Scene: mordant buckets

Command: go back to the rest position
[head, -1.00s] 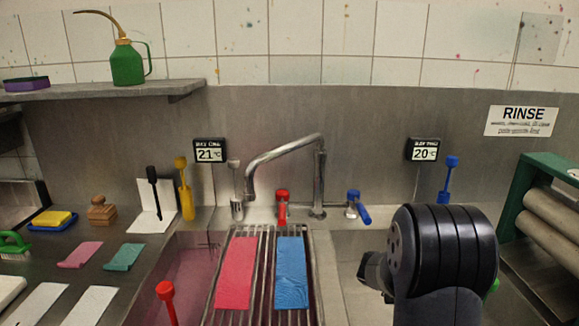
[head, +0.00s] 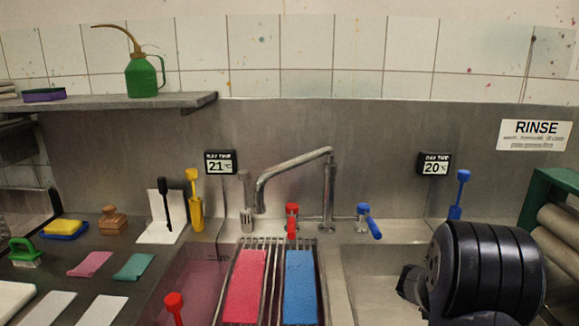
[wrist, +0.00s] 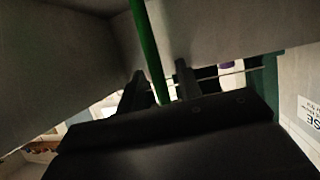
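My arm's dark, ribbed joint (head: 485,270) stands at the lower right in the head view, in front of the right basin. My gripper's fingers are hidden there. In the wrist view, my gripper (wrist: 160,85) has its two dark fingers apart. A green rod (wrist: 148,45) shows between them, with gaps on both sides; I cannot tell how far off it is.
A red cloth (head: 245,285) and a blue cloth (head: 300,285) lie on the rack over the left basin. The faucet (head: 330,190) rises behind. A green-framed roller stand (head: 540,195) is close at the right. A shelf (head: 150,103) juts out at upper left.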

